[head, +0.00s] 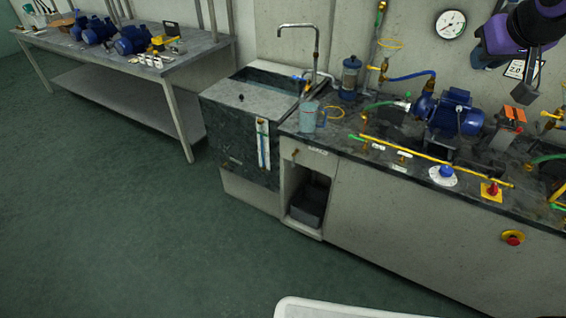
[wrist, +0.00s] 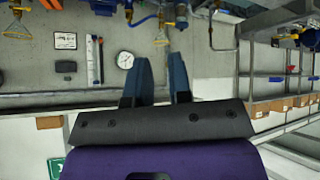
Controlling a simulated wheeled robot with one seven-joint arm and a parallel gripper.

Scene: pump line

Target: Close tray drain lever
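I cannot tell for sure which handle is the tray drain lever. A small brass handle (head: 295,153) shows on the bench's front face beside a small white label (head: 318,151), too small to read. A small valve with green and yellow parts (head: 363,146) sits on the bench top near its front edge, by white labels. My gripper (head: 529,88) is at the top right in the head view, high above the bench and far from both. In the wrist view my gripper (wrist: 160,60) shows two blue-grey fingers with an empty gap between them.
A sink (head: 225,125) adjoins on the left. The green floor in front is largely clear.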

